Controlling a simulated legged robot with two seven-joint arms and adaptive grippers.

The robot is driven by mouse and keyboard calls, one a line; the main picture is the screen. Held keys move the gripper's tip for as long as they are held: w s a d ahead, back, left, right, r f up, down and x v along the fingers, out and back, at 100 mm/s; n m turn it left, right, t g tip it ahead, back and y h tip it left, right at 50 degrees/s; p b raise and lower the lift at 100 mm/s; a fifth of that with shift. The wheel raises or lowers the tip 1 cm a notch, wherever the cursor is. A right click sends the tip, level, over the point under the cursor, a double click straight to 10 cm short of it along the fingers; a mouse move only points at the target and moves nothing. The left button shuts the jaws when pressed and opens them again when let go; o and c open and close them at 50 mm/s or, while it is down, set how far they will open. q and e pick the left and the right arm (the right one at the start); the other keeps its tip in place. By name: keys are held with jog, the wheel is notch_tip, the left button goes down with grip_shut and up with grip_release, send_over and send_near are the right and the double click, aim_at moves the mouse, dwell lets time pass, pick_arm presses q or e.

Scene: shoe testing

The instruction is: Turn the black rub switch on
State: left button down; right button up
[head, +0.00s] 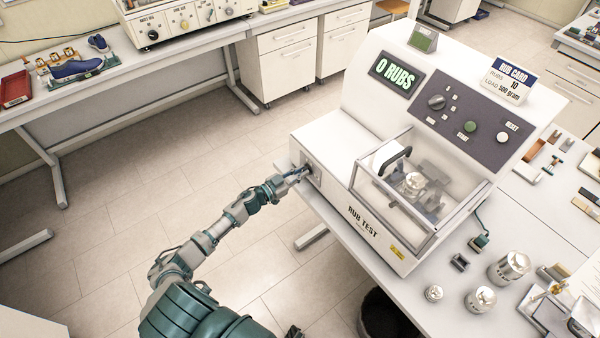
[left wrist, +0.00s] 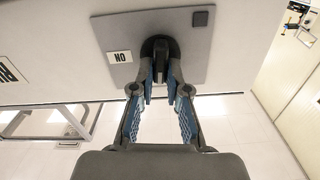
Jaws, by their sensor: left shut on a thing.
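The black rub switch (left wrist: 160,47) is a dark knob on a grey plate (left wrist: 190,62) on the left side of the white rub test machine. An "ON" label (left wrist: 119,57) is beside it on the plate. My left gripper (left wrist: 160,72) is shut on the switch, with one blue-padded finger on each side. In the head view my left gripper (head: 303,172) reaches the machine's left side panel, and the switch is mostly hidden there. The rub test machine (head: 330,150) shows "0 RUBS" on its display (head: 397,76). My right gripper is not in view.
The machine stands on a white table (head: 460,290). Metal weights (head: 509,267) stand in front of it on the right. A clear guard (head: 420,180) covers its test area. A bench with a blue shoe (head: 77,68) is at the far left. Open floor lies between.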

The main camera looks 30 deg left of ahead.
pick_arm(q)
jog(key=m, duration=0.4)
jog(key=shift+s+d+f, duration=0.1)
jog(key=shift+f, duration=0.1)
jog(key=m, duration=0.4)
jog(key=shift+d+f+b, duration=0.15)
jog(key=shift+b, duration=0.2)
jog(key=m, duration=0.1)
jog(key=m+b, duration=0.1)
jog(key=m, duration=0.2)
jog(key=shift+s+d+f, duration=0.1)
jog(key=shift+f, duration=0.15)
jog(key=shift+f+m+b, duration=0.2)
jog(key=shift+m+b, duration=0.7)
jog(key=shift+m, duration=1.3)
jog(key=shift+s+d, duration=0.1)
jog(key=shift+f, duration=0.1)
jog(key=c, duration=1.3)
grip_release()
jog(key=shift+o, duration=0.7)
jog(key=shift+r, duration=0.2)
